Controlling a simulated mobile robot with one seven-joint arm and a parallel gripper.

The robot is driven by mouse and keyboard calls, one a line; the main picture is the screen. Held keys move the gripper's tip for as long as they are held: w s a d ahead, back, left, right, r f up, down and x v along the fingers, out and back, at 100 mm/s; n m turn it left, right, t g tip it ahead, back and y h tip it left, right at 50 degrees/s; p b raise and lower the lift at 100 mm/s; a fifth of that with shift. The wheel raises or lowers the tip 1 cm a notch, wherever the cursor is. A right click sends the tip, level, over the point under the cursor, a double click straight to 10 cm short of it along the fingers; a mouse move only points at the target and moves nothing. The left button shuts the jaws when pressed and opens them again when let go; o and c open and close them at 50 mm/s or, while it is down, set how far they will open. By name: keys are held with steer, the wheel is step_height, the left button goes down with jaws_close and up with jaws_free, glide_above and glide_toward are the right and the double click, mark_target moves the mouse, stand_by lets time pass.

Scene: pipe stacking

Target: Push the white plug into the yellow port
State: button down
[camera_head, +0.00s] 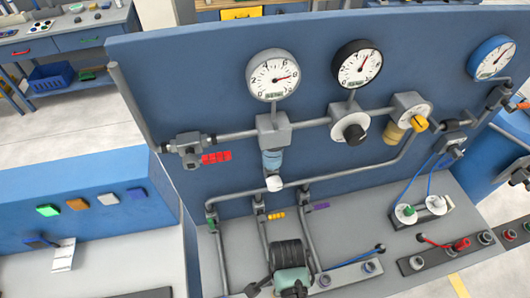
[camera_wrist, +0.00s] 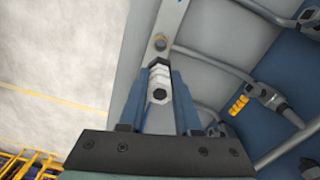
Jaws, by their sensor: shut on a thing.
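The white plug (camera_wrist: 159,76) is gripped between the two blue fingers of my gripper (camera_wrist: 160,72) in the wrist view. A dark round end shows on its near side. In the head view, my teal and black wrist is low in the middle and hides the plug and this port.
A blue panel with gauges (camera_head: 273,75) and grey pipes (camera_head: 222,260) rises behind. An orange tag (camera_wrist: 240,105) marks a pipe at right in the wrist view. A blue cable (camera_head: 355,258) and a red-cabled connector (camera_head: 462,243) lie to the right.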

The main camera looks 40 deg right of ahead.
steer(key=shift+w, duration=0.25)
steer(key=shift+f, duration=0.2)
steer(key=shift+s+f+b, duration=0.15)
steer(key=shift+f+b, duration=0.5)
steer(key=shift+b, duration=0.3)
step_height(320, 180, down, 7)
steer(key=b, duration=0.8)
steer(key=shift+f, duration=0.2)
steer(key=shift+f+b, duration=0.8)
steer(key=shift+f, duration=0.85)
steer(key=c, duration=0.5)
jaws_free()
